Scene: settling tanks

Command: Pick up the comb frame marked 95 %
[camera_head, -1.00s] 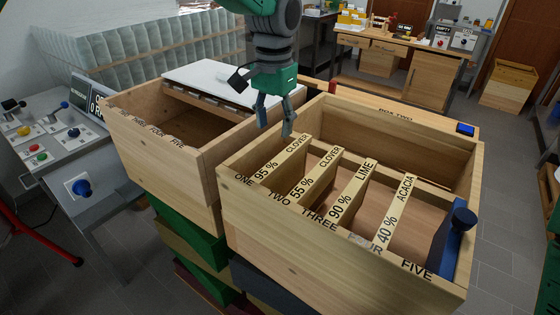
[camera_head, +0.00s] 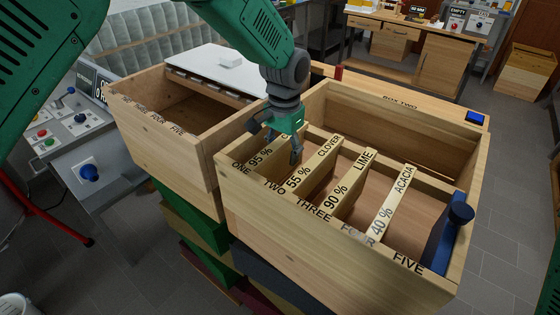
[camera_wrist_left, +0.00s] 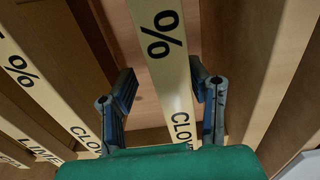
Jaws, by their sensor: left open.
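The comb frame marked 95 % (camera_head: 259,158) is the leftmost frame in box two (camera_head: 350,235), at slot ONE, its top bar partly hidden by my gripper. My left gripper (camera_head: 276,143) is open over this bar, one finger on each side. In the left wrist view, a bar reading "% CLO" (camera_wrist_left: 163,55) runs between the open fingers (camera_wrist_left: 160,92). I cannot tell whether the fingers touch it. My right gripper is not in view.
Frames marked 55 % (camera_head: 312,172), 90 % (camera_head: 346,190) and 40 % (camera_head: 392,205) stand to the right. A blue tool (camera_head: 447,240) is at slot FIVE. Another wooden box (camera_head: 165,140) with a white lid (camera_head: 222,72) is on the left.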

